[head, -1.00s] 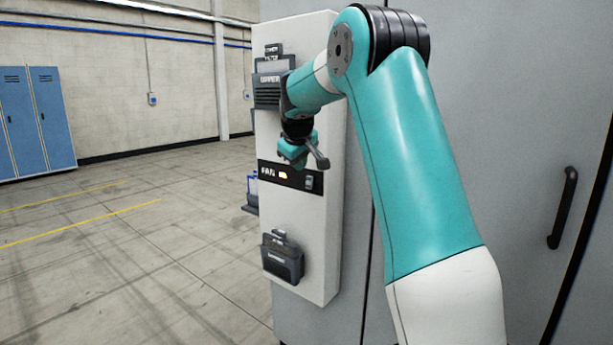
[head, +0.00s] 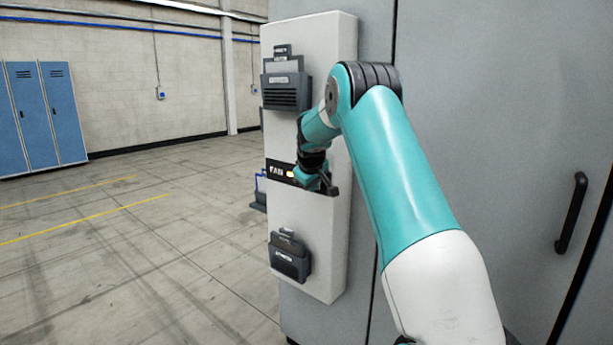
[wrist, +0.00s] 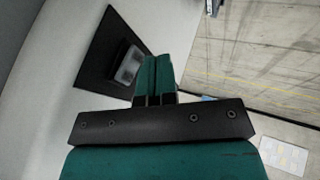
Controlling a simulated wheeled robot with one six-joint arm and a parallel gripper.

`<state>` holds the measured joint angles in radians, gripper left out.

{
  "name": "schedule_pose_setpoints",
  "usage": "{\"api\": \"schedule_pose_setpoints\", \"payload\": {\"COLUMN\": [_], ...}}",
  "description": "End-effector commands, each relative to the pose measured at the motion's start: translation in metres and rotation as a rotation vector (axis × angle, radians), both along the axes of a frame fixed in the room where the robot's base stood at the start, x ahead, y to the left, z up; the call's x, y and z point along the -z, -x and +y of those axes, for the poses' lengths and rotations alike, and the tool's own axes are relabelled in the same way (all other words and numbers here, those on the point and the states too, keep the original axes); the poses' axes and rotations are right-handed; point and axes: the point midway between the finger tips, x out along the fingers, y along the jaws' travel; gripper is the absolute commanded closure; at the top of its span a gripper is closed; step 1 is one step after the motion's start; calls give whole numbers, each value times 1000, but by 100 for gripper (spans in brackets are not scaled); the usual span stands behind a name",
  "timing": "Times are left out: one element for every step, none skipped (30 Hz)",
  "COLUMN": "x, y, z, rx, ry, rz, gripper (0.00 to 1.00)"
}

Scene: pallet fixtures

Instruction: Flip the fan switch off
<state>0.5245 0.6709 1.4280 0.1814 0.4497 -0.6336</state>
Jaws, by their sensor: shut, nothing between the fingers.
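The black fan panel (head: 282,173) is on the white box, with the word FAN and a lit orange lamp (head: 291,174) on its left part. My gripper (head: 329,188) is in front of the panel's right part and hides the switch in the head view. In the wrist view, the grey rocker switch (wrist: 129,65) sits on the black plate. My gripper also shows in the wrist view (wrist: 153,65), its teal fingers shut together with nothing between them. Its tips appear just beside the switch. I cannot tell whether they touch it.
A dark slotted unit (head: 287,90) is mounted above the panel and a dark holder (head: 289,258) below it. The white box (head: 318,270) is fixed to a grey cabinet (head: 480,120) with a black handle (head: 571,213). Open floor (head: 130,260) lies to the left.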

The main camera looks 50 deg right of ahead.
Motion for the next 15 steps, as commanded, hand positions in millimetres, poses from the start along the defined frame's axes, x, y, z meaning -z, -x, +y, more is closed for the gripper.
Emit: {"api": "schedule_pose_setpoints", "payload": {"x": [-1,0,1,1,1,2,2,2,2,3,3,3,3,3,3], "y": [0,-1,-1,-1,-1,-2,-2,-2,-2,-2,-2,-2,-2,-1,-1], "z": [-7,-9,-12,-14,-15,-17,-17,-18,-18,-18,-18,-18,-18,-18,-18], "rx": [1,2,0,0,0,0,-1,-1,-1,-1,-1,-1,-1,-1,-1], "ry": [0,-1,-1,-1,-1,-1,-1,-1,-1,-1,-1,-1,-1,-1,-1], "rz": [0,1,2,1,0,0,0,0,0,0,0,0,0,0,0], "gripper": [100,100,100,100,100,100,100,100,100,100,100,100,100,100,100]}}
